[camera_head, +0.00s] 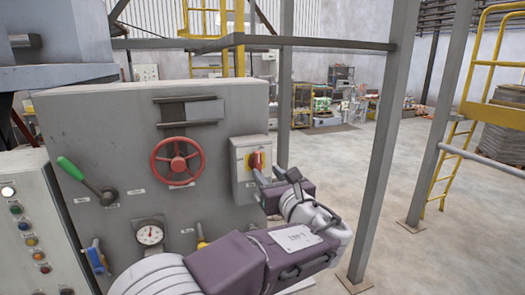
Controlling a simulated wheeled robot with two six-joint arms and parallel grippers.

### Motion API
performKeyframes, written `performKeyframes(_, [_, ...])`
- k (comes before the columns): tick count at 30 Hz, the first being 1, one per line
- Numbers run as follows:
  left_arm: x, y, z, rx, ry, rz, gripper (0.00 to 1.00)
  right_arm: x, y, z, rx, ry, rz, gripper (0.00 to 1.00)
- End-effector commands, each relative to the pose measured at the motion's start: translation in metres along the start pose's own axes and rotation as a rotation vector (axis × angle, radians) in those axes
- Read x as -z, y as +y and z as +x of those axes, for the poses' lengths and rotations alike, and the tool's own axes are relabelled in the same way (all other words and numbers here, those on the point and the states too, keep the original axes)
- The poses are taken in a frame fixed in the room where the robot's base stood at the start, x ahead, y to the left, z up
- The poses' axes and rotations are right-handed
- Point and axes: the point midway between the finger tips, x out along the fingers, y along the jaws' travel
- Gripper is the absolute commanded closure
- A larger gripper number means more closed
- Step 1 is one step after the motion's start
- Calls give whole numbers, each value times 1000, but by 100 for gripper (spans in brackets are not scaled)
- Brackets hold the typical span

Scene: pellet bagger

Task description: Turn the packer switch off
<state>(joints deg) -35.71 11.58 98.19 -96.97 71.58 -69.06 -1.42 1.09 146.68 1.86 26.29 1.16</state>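A rotary switch with a red knob on a yellow plate (256,160) sits in a light grey box at the right side of a grey machine panel. It looks like the packer switch, but its label is too small to read. The red knob looks upright. My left gripper (262,178) is just below and right of the knob, its tip close to the switch's lower edge. I cannot tell whether it touches the knob or how far its fingers are apart. The purple and silver wrist hides the lower right of the panel. My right gripper is out of view.
The panel (110,118) also carries a red handwheel (176,161), a green-handled lever (70,168), a gauge (149,235) and a blue-handled valve (95,258). A grey steel post (381,150) stands right of my arm. Open concrete floor lies beyond.

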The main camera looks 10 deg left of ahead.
Motion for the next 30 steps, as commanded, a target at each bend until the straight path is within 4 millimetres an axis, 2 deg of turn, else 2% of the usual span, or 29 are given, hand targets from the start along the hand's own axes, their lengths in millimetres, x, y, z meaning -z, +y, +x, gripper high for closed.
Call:
performKeyframes(4, [-3,-4,-4,12,1,1,60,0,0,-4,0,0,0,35])
performKeyframes(7, [-4,-4,2,9,1,2,60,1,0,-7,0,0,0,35])
performKeyframes(15, [-8,-3,56,6,3,3,60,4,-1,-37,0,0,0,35])
performKeyframes(21, [-5,-4,83,9,2,1,60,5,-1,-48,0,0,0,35])
performKeyframes(30, [-2,-5,88,11,2,0,60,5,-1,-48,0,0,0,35])
